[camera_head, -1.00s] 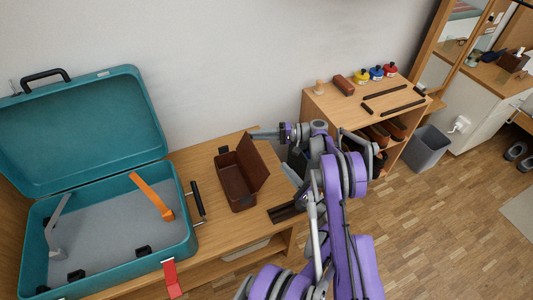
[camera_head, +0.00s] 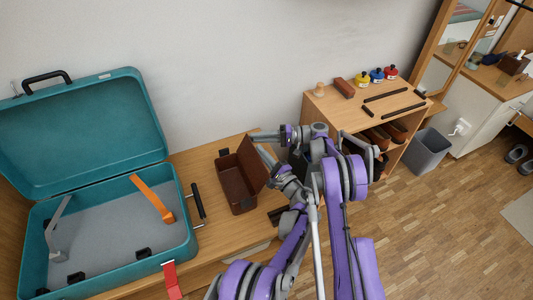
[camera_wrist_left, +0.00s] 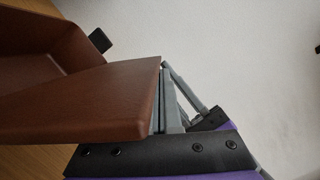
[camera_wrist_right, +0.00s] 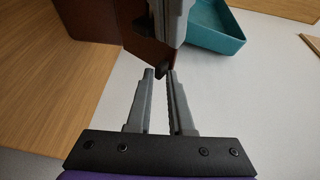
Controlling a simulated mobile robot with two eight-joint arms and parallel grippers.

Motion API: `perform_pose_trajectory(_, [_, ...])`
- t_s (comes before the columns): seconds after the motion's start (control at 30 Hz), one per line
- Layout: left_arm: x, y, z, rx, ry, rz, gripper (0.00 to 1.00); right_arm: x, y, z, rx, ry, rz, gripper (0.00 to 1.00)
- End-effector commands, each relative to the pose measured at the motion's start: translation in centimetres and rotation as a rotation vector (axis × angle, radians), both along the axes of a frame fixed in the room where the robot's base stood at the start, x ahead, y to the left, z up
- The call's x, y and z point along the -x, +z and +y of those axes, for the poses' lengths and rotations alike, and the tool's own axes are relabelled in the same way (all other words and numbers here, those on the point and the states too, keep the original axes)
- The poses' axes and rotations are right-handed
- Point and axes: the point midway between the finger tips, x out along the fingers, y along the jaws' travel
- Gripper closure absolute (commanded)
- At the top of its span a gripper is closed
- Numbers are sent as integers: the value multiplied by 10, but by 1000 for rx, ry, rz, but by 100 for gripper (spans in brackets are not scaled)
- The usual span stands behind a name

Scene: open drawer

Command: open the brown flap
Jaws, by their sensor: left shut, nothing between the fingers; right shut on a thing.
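The brown flap (camera_head: 253,163) stands raised along the right side of the open brown box (camera_head: 235,190) on the wooden table. My right gripper (camera_head: 253,136) reaches in from the right and is shut on the flap's upper corner, as the right wrist view (camera_wrist_right: 162,73) shows. My left gripper (camera_head: 262,151) is shut and empty, its fingertips close beside the flap's outer face and edge. In the left wrist view the flap (camera_wrist_left: 90,100) fills the left side, next to the left fingers (camera_wrist_left: 166,72). I cannot tell whether the left fingers touch the flap.
An open teal suitcase (camera_head: 190,240) with an orange strap (camera_head: 152,198) lies left of the box. A black handle (camera_head: 198,201) sticks out between them. A low wooden shelf (camera_head: 335,113) with bottles and dark bars stands right, beside a grey bin (camera_head: 427,150).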

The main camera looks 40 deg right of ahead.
Motion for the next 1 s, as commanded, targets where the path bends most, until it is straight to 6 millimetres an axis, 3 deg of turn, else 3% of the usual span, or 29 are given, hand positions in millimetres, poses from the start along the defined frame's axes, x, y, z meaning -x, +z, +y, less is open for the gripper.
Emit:
perform_pose_trajectory(0.7, [-3,8,12,59,4,12,100,0,-2,-1,4,-2,1,100])
perform_pose_trajectory(0.73, [-3,8,12,58,4,12,100,0,-2,-1,4,-3,1,82])
perform_pose_trajectory(0.87, [-3,8,12,58,4,12,100,0,-1,-1,3,-2,1,59])
perform_pose_trajectory(1.0, [-3,8,12,59,2,13,100,0,-1,-1,2,-1,1,57])
